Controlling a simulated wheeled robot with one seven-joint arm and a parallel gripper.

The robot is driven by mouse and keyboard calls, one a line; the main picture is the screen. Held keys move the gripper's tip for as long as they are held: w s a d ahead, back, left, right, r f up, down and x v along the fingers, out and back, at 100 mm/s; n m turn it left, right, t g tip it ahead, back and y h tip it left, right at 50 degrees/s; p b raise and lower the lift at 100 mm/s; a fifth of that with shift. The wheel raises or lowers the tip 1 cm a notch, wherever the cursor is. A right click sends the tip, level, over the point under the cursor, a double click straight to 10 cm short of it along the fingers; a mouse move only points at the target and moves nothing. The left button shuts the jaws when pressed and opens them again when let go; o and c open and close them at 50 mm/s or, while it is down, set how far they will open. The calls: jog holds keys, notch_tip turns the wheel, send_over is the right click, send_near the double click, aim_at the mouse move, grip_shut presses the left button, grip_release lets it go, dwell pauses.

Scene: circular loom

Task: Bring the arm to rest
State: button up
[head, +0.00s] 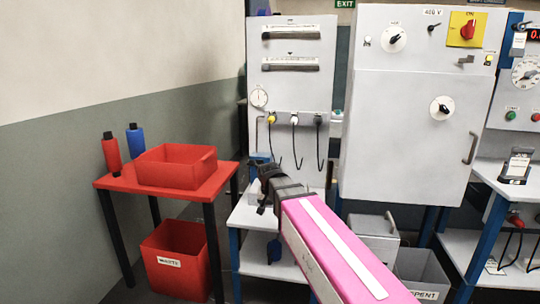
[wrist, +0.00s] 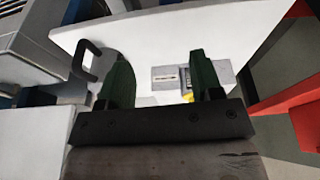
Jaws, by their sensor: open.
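My gripper (head: 264,192) is at the end of my pink and white arm, which reaches forward from the lower right in the head view. It is over the white bench (head: 246,214) below the grey panel with hanging hoses. In the wrist view my gripper (wrist: 160,78) shows two dark green fingers spread apart, with nothing between them. Beyond the fingers lies the white surface with a small grey box (wrist: 212,75) that has a label and a yellow part. The gripper's height above the surface is hard to tell.
A red table (head: 215,181) with a red tray (head: 176,168), a red bottle (head: 111,152) and a blue bottle (head: 136,141) stands at the left. A red waste bin (head: 176,283) is below. A large white cabinet (head: 410,135) stands behind my arm; grey bins (head: 420,272) sit underneath.

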jog(key=s+d+f+n+g, duration=0.1)
jog(key=s+d+f, duration=0.5)
jog(key=d+f, duration=0.3)
jog(key=s+d+f+n+g, duration=0.1)
jog(key=s+d+f+g, duration=0.1)
jog(key=s+d+f, duration=0.4)
jog(key=d+f, duration=0.3)
jog(key=shift+s+y, duration=0.15)
jog(key=shift+y, duration=0.25)
